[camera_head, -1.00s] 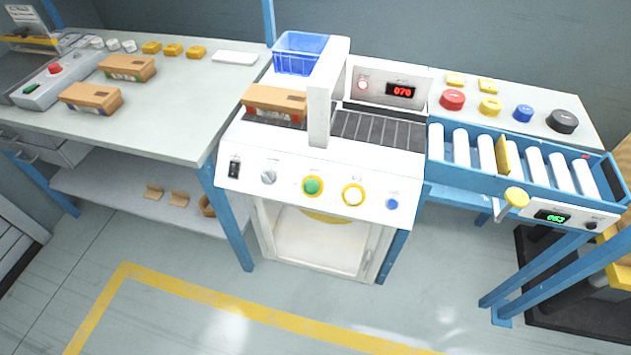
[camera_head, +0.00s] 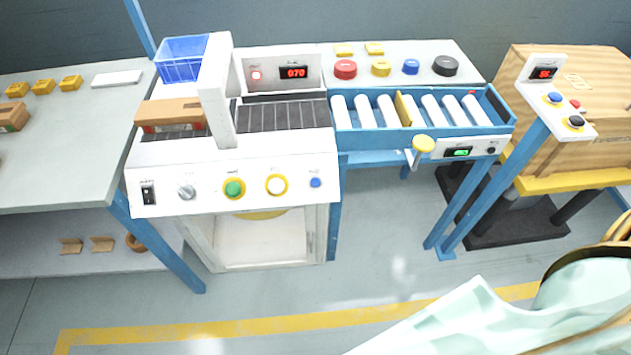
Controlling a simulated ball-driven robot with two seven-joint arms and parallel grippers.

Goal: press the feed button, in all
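The white machine (camera_head: 300,144) stands in the middle with a sloped front panel (camera_head: 212,205). The panel carries a black rocker switch (camera_head: 148,194), a grey knob (camera_head: 186,192), a green button in a yellow ring (camera_head: 234,189), a white button in a yellow ring (camera_head: 277,185) and a small blue button (camera_head: 316,183). Their labels are too small to read, so I cannot tell which is the feed button. A brown-topped pack (camera_head: 172,112) lies at the machine's left intake. The red display (camera_head: 294,73) appears to read 070, beside a lit red lamp (camera_head: 256,76). Neither gripper shows.
A blue-framed roller conveyor (camera_head: 480,118) adjoins the machine's right side. A post panel (camera_head: 560,105) with buttons stands farther right, before a wooden crate (camera_head: 560,150). A pale green faceted shape (camera_head: 480,325) fills the lower right; I cannot tell what it is.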

